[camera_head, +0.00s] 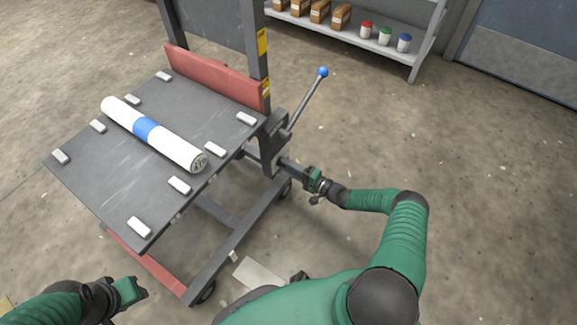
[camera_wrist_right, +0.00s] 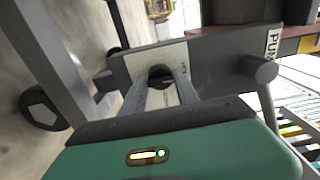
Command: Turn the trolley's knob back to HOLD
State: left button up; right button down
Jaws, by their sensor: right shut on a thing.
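The trolley (camera_head: 190,228) has a dark platform on a grey frame, with a tall post and a blue-tipped lever (camera_head: 307,98). My right gripper (camera_head: 300,174) is at the side of the trolley frame, below the lever. In the right wrist view, my right gripper's fingers (camera_wrist_right: 162,88) are shut on a small black knob (camera_wrist_right: 160,71) on a grey bar with a pale plate (camera_wrist_right: 136,62). The knob's pointer and any HOLD mark cannot be read. My left gripper (camera_head: 141,291) is at the lower left, away from the trolley's knob; its jaw opening is unclear.
A white roll with a blue band (camera_head: 150,132) lies on the platform among several pale blocks. A grey peg (camera_wrist_right: 262,69) sticks out right of the knob, near a partly visible label (camera_wrist_right: 273,44). Shelves (camera_head: 350,38) stand at the back. The floor to the right is clear.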

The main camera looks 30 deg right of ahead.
jog(key=shift+s+a+f, duration=0.15)
jog(key=shift+a+f, duration=0.1)
jog(key=shift+f, duration=0.05)
jog(key=c, duration=1.2)
grip_release()
jog(key=o, duration=0.3)
jog(key=shift+d+r, duration=0.1)
jog(key=p+v, duration=0.4)
jog(key=v, duration=1.2)
jog(key=shift+s+d+p, duration=0.2)
jog(key=shift+s+p, duration=0.1)
jog(key=shift+p, duration=0.05)
